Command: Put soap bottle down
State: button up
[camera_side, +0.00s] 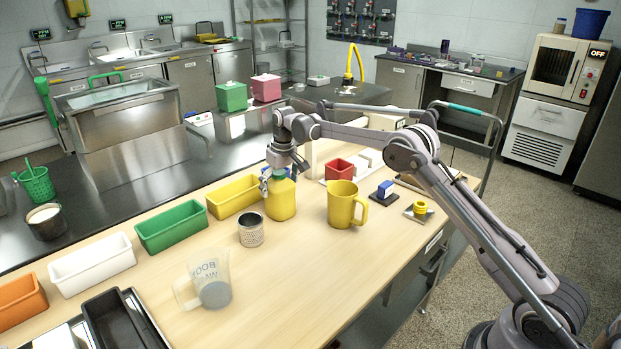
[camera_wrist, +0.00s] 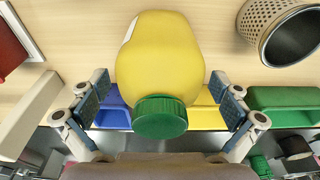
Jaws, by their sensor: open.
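The soap bottle (camera_side: 281,200) is yellow with a green cap and stands upright on the wooden table, behind the yellow jug. In the wrist view its yellow body (camera_wrist: 160,55) and green cap (camera_wrist: 160,117) lie between my two fingers. My gripper (camera_side: 278,178) is at the top of the bottle in the side view. In the wrist view my gripper (camera_wrist: 160,80) is open, with a gap showing between each blue finger pad and the bottle. The bottle's base is partly out of sight in the wrist view.
A yellow jug (camera_side: 341,205) stands close right of the bottle. A perforated metal cup (camera_side: 251,230) stands front left, and a yellow bin (camera_side: 233,196) just left. A red bin (camera_side: 339,169) is behind the jug. A clear measuring jug (camera_side: 211,281) stands nearer; bare tabletop lies right of it.

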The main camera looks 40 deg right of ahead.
jog(key=r, duration=0.3)
jog(key=s+r, duration=0.1)
jog(key=r, duration=0.3)
jog(key=s+r, duration=0.1)
jog(key=r, duration=0.3)
jog(key=shift+r, duration=0.1)
jog(key=s+a+r+t, duration=0.1)
jog(key=s+a+r, duration=0.2)
jog(key=s+r, duration=0.35)
jog(key=s+a+r+t, duration=0.2)
jog(key=s+r, duration=0.1)
jog(key=s, duration=0.6)
jog(key=s+a+f+t, duration=0.1)
jog(key=s+f, duration=0.4)
jog(key=s, duration=0.5)
jog(key=s+a+f+t, duration=0.1)
jog(key=s+f, duration=0.4)
jog(key=s, duration=0.6)
jog(key=shift+a, duration=0.75)
